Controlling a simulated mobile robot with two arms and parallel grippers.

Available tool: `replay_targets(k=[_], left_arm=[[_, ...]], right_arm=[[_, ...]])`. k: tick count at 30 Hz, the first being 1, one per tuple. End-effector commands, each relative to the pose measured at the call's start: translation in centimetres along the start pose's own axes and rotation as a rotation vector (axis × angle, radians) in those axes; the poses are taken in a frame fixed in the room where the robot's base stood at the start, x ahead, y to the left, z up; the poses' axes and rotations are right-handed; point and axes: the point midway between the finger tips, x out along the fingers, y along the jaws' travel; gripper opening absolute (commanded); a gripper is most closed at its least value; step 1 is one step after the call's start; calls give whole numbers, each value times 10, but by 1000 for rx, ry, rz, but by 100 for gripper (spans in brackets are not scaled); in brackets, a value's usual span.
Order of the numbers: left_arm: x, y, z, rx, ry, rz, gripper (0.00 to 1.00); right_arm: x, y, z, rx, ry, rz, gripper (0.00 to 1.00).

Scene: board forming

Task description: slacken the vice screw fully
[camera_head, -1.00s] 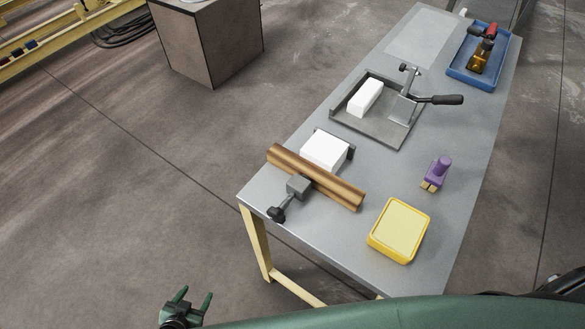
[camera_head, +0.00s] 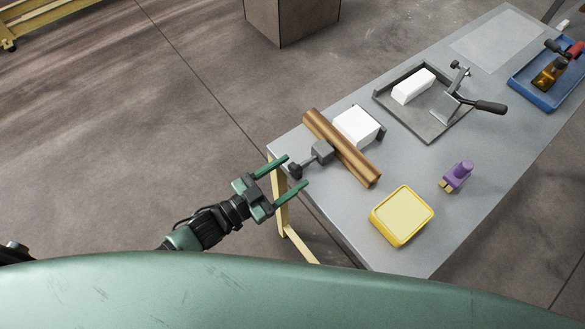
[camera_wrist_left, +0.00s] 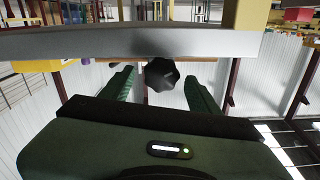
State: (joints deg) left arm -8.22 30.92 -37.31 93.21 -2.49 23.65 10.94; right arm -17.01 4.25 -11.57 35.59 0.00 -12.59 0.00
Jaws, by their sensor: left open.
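The vice (camera_head: 322,152) sits at the near left edge of the grey table, with a brown wooden bar (camera_head: 342,148) across it and a white block (camera_head: 357,126) behind the bar. Its dark screw knob (camera_head: 295,170) sticks out over the table edge toward my left gripper. My left gripper (camera_head: 298,173) is open, its two green fingers pointing at the knob. In the left wrist view the black lobed knob (camera_wrist_left: 161,74) shows between the open fingers (camera_wrist_left: 161,85), touching neither as far as I can tell. My right gripper is not in view.
On the table (camera_head: 300,205) are a yellow tray (camera_head: 402,238), a purple-handled tool (camera_head: 459,174), a dark plate with a lever clamp (camera_head: 440,125) and a blue tray (camera_head: 543,96). In the left wrist view the table edge (camera_wrist_left: 130,42) runs close above the fingers.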

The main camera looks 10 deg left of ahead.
Motion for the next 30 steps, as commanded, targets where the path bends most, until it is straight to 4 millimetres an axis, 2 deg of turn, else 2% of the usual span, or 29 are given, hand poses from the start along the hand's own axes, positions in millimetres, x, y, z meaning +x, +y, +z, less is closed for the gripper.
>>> replay_targets(k=[4, 12, 13, 19, 20, 30], left_arm=[[12, -1, 0, 1, 0, -1, 61], [14, 0, 0, 1, -2, 0, 61], [14, 0, 0, 1, -2, 0, 58], [14, 0, 0, 1, -2, 0, 3], [14, 0, 1, 1, -2, 0, 0], [14, 0, 0, -63, -3, 1, 0]], right_arm=[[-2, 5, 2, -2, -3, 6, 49], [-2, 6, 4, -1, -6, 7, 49], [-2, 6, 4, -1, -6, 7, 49], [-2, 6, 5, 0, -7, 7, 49], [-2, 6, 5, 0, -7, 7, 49], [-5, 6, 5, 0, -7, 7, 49]])
